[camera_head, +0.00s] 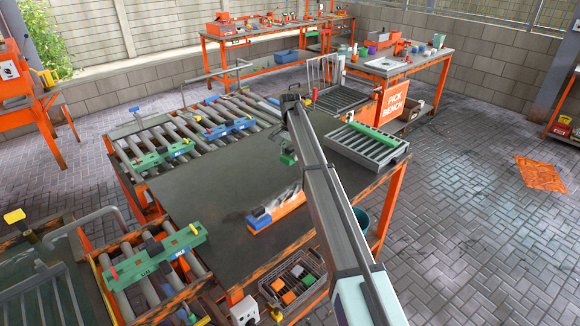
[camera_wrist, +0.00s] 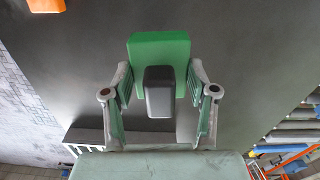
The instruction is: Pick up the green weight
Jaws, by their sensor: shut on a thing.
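The green weight (camera_wrist: 158,46) is a green block with a dark grey knob facing the wrist camera. In the wrist view my gripper (camera_wrist: 160,88) has its two green-padded fingers on either side of it, shut on it. The dark tabletop (camera_wrist: 245,50) lies behind it; I cannot tell how far above the top it is. In the head view my gripper (camera_head: 288,157) is over the middle of the dark table (camera_head: 215,185), mostly hidden by my arm, with only a little green showing.
An orange holder with blue and white pieces (camera_head: 276,211) lies on the table's near side. A grey ribbed tray with a green bar (camera_head: 368,148) is at the right edge. Roller conveyors (camera_head: 195,130) lie left and behind. A wire basket (camera_head: 293,278) stands below the front edge.

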